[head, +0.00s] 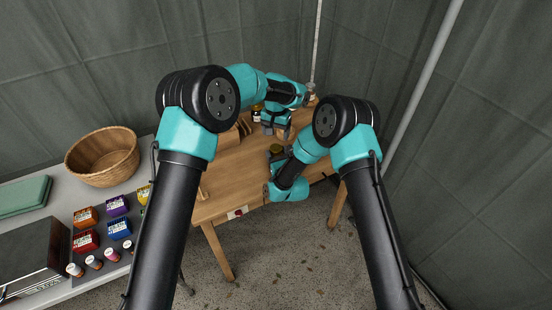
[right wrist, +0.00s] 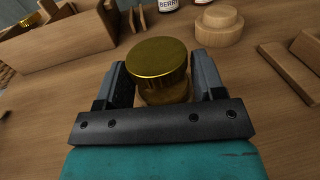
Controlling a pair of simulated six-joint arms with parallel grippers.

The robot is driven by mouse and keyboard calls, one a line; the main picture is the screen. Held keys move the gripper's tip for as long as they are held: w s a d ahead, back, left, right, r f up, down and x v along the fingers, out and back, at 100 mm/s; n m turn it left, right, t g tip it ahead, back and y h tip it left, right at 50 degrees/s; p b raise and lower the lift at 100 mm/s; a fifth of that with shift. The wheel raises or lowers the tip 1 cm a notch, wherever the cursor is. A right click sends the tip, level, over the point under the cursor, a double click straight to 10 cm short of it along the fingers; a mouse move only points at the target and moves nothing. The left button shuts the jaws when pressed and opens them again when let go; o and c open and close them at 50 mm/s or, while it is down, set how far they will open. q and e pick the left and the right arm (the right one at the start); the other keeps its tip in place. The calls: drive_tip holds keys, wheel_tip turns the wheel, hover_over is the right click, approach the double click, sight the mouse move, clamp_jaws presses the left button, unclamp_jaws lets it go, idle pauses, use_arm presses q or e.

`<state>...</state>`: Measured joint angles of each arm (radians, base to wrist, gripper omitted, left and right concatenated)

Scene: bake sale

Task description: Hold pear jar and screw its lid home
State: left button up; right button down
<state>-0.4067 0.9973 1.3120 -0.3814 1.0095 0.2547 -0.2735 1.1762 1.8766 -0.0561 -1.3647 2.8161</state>
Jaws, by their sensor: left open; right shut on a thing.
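A gold round lid (right wrist: 158,60) is between the fingers of my right gripper (right wrist: 163,84), which is shut on it. My left gripper (head: 284,132) is open over the table, further back than the lid. I cannot make out which jar is the pear jar.
A dark jar (head: 257,113) stands at the table's back; a jar labelled BERRY (right wrist: 168,5) stands beyond the lid. A stepped round wooden block (right wrist: 219,25), a wooden box (right wrist: 60,45) and wooden strips (right wrist: 285,75) lie around. A basket (head: 103,156) and several small boxes occupy the left table.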

sight(276, 148)
use_arm(q)
drive_tip(key=m, duration=0.4)
drive_tip(key=shift+r, duration=0.25)
drive_tip(key=m, duration=0.4)
drive_tip(key=shift+r, duration=0.2)
drive_tip(key=shift+f, duration=0.15)
drive_tip(key=shift+f, duration=3.9)
drive_tip(key=shift+c, duration=0.3)
drive_tip(key=c, duration=0.9)
drive_tip(key=shift+o, duration=0.2)
drive_tip(key=shift+m, duration=1.6)
drive_tip(key=o, duration=1)
